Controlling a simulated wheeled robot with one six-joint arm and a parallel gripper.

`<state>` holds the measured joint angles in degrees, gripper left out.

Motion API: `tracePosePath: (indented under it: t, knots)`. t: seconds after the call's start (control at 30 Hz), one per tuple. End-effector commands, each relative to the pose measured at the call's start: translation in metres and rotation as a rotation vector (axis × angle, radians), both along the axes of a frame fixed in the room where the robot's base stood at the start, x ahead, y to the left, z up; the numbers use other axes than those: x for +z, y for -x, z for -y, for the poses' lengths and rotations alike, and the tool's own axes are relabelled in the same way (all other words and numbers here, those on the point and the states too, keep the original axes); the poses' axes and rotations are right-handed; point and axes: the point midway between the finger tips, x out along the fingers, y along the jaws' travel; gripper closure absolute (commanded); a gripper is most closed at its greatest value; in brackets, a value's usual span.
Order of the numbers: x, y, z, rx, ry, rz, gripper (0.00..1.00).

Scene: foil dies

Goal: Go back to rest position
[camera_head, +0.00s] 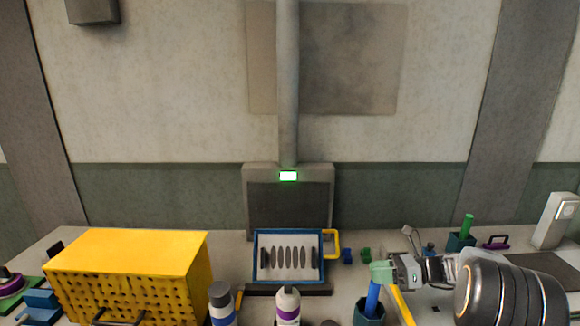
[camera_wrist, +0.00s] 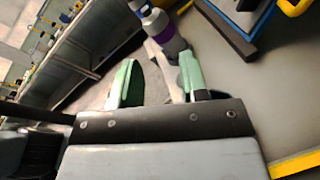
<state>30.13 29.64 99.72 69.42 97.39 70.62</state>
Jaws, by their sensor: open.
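My gripper (camera_head: 380,272) is at the right of the bench in the head camera view, with green fingers pointing left. It is just above a blue-handled tool (camera_head: 372,298) in a teal holder (camera_head: 368,316); I cannot tell whether they touch. In the wrist view my gripper (camera_wrist: 157,62) shows its two green fingers spread apart with nothing held between them. A bottle with a purple band (camera_wrist: 160,28) shows beyond the fingertips. A blue-framed tray (camera_head: 257,240) with several dark dies stands at the middle of the bench.
A yellow perforated box (camera_head: 130,250) stands at the left. Two bottles, one with a blue label (camera_head: 222,308) and one with a purple band (camera_head: 288,308), stand at the front. A teal cup with a green-handled tool (camera_head: 467,228) and a pale device (camera_head: 557,222) are at the right.

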Motion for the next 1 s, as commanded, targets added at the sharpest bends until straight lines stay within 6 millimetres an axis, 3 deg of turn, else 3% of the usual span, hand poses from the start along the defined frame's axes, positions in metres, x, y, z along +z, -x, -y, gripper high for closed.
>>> tracePosePath:
  t: [0.27,0.4,0.53,0.7,1.0]
  knots:
    - [-0.012,0.055,-0.058,0.274,0.404,0.284,0.6]
    - [-0.029,0.106,-0.082,0.57,0.712,0.575,0.6]
    - [-0.045,0.148,-0.085,0.894,0.966,0.879,0.6]
    - [-0.057,0.179,-0.078,1.27,1.186,1.201,0.6]
    - [-0.063,0.196,-0.069,1.615,1.335,1.464,0.6]
